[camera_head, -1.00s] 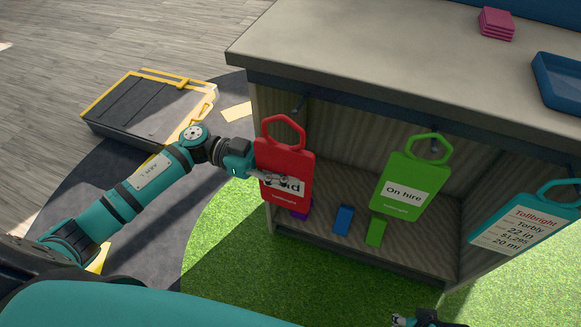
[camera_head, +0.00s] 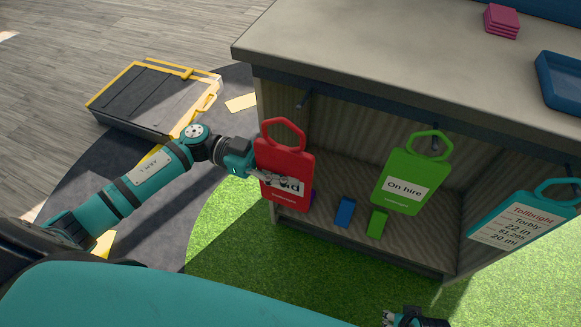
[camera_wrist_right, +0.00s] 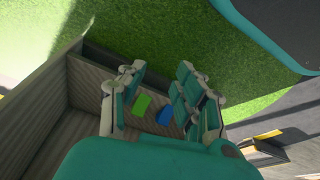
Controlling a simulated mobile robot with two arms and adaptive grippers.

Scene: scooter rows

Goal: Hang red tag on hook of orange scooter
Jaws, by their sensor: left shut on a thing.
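The red tag (camera_head: 285,167) has a hexagonal loop at its top and a partly covered white label. My left gripper (camera_head: 268,178) is shut on it and holds it upright in front of the left part of the open cabinet. The tag's loop is below a dark peg (camera_head: 303,99) under the counter and looks apart from it. My right gripper (camera_head: 408,318) shows only in part at the bottom edge. In the right wrist view its fingers (camera_wrist_right: 162,98) are spread and nothing is between them. No orange scooter is in view.
A green "On hire" tag (camera_head: 409,187) and a teal price tag (camera_head: 524,217) hang along the cabinet (camera_head: 348,171) front. Blue (camera_head: 344,212) and green (camera_head: 377,223) blocks lie inside. Pink pieces (camera_head: 501,21) and a blue tray (camera_head: 562,80) are on the counter. A black-and-yellow case (camera_head: 150,100) stands left.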

